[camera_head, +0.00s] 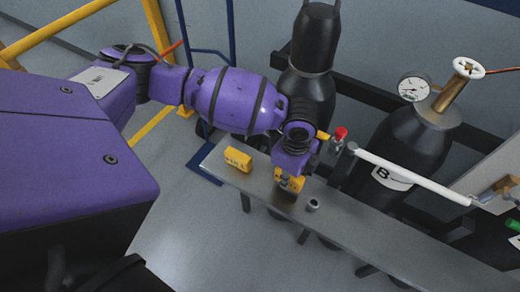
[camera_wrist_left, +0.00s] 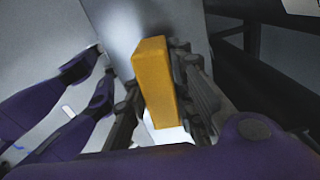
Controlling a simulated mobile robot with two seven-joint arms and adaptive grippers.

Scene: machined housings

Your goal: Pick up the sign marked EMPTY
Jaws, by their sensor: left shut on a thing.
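A yellow block-shaped sign (camera_head: 291,182) is between the fingers of my left gripper (camera_head: 286,186), over the metal bench (camera_head: 350,216). In the left wrist view the sign shows as a plain yellow-orange block (camera_wrist_left: 155,80), with the dark fingers of the left gripper (camera_wrist_left: 160,103) closed on both its sides. The lettering on this sign cannot be read. A second yellow sign (camera_head: 238,160) stands on the bench to the left, apart from the gripper; its dark lettering is too small to read surely. My right gripper is not in view.
A small metal cylinder (camera_head: 312,205) stands on the bench just right of the gripper. Black gas cylinders (camera_head: 405,140) stand behind, one with a gauge (camera_head: 413,87) and a "B" label. A white pipe (camera_head: 410,175) and a red-capped valve (camera_head: 340,134) are close by.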

